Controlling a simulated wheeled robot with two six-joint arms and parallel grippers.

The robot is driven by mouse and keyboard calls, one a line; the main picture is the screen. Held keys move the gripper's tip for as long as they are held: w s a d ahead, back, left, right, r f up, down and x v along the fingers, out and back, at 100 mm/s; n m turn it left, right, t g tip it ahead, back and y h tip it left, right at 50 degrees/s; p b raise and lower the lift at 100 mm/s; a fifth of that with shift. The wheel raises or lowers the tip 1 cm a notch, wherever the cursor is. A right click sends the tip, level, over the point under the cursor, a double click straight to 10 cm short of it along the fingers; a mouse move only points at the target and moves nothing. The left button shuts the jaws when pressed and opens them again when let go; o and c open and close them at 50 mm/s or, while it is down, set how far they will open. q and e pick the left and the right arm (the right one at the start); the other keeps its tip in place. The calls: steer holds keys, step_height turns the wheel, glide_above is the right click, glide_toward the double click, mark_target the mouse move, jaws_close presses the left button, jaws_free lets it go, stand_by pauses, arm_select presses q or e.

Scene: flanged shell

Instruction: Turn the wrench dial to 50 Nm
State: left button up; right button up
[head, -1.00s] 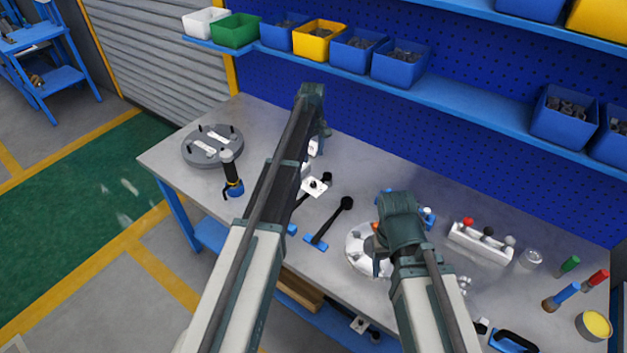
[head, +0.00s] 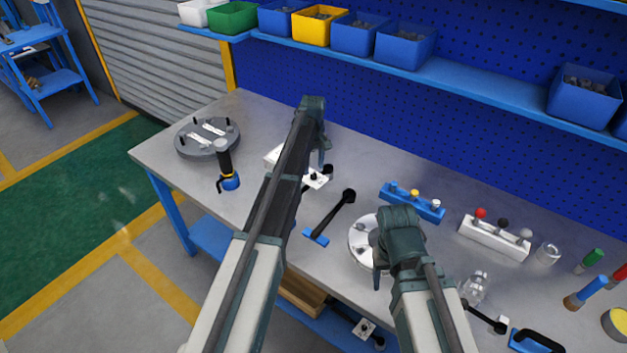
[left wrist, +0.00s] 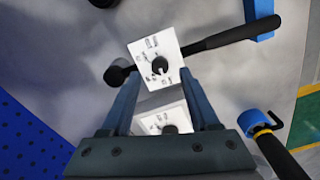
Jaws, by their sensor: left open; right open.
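A white dial plate (head: 316,181) with a black knob and markings sits at a black wrench. In the left wrist view this plate (left wrist: 146,50) lies just beyond my fingertips, and the wrench handle (left wrist: 225,36) runs right to a blue piece. The scale numbers are too small to read. A second white dial plate (left wrist: 157,121) shows between the fingers. My left gripper (head: 322,165) is open above the dial area; it also shows in the left wrist view (left wrist: 164,88).
A round grey fixture (head: 208,134) and a black-and-blue tool (head: 226,168) stand at left. A blue rack (head: 411,201) and a white knob rack (head: 494,237) are at right. Bins line the shelf above.

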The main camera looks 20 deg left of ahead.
mark_target(313, 174)
arm_select(q)
step_height(313, 174, down, 3)
steer(key=shift+f+b, duration=0.15)
steer(key=shift+b, duration=1)
arm_select(e)
step_height(313, 174, down, 3)
steer(key=shift+f, duration=0.15)
arm_select(q)
jaws_close()
